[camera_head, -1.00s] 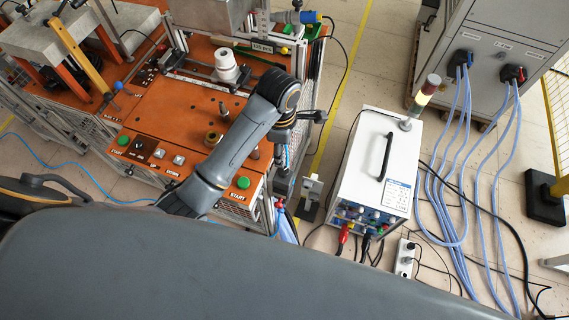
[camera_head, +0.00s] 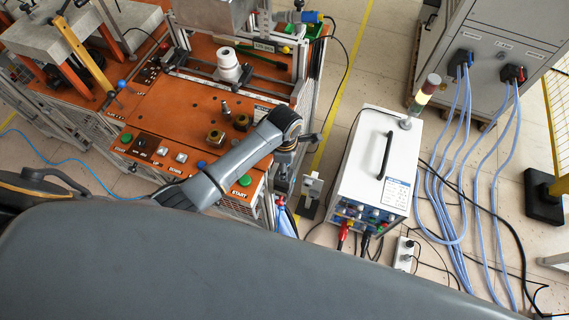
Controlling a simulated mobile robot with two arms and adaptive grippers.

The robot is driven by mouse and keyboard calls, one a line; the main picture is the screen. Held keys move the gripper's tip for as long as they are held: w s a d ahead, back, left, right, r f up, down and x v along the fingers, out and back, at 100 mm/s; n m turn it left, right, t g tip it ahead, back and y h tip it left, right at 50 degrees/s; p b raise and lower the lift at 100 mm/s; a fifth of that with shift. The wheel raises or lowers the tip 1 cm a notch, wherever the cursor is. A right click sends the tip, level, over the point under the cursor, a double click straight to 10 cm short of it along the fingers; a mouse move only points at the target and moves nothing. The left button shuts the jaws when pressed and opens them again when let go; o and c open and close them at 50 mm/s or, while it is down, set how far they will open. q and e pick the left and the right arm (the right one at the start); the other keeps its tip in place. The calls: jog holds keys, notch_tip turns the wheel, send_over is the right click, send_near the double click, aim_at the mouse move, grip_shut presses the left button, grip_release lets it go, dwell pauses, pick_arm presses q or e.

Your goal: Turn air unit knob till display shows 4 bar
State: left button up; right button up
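My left arm reaches in from the lower left over the orange bench. Its gripper (camera_head: 284,178) hangs past the bench's right edge, beside the metal frame, pointing down. It is small and partly hidden by the wrist, so I cannot tell whether its fingers are open or shut, or whether it touches anything. I cannot make out the air unit's knob or its pressure display; the area around the gripper is covered by my arm. My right gripper is not in view.
The orange bench (camera_head: 160,105) carries buttons, brass fittings and a white cylinder (camera_head: 228,66). A white box unit (camera_head: 362,160) with a black handle and signal lamp stands right of the gripper. A grey cabinet (camera_head: 495,40) with blue cables is beyond. Floor shows between bench and white unit.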

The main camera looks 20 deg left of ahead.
pick_arm(q)
jog(key=shift+f, duration=0.35)
jog(key=c, duration=1.1)
